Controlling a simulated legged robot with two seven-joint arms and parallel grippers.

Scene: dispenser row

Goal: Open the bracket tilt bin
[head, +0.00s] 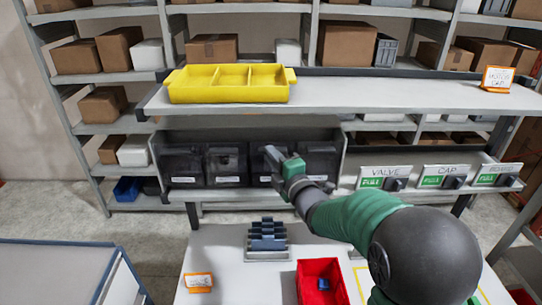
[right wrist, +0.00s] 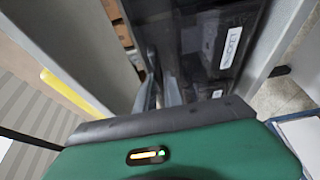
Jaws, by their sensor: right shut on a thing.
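A row of dark, see-through tilt bins stands under the shelf in the head view. My right gripper (head: 274,157) reaches the front of the third bin from the left (head: 257,170) and covers part of it. In the right wrist view its fingers (right wrist: 167,88) are shut at the edge of a dark bin (right wrist: 203,45). This bin carries a white label (right wrist: 230,46), turned sideways and too blurred to read surely. The exact part held is hidden. The bin fronts look upright. My left gripper is out of view.
A yellow divided tray (head: 228,97) sits on the shelf above the bins. Valve, cap and another labelled dispenser (head: 383,178) stand to the right. On the table are a blue slotted rack (head: 267,236) and a red tray (head: 310,270) holding a small blue part.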

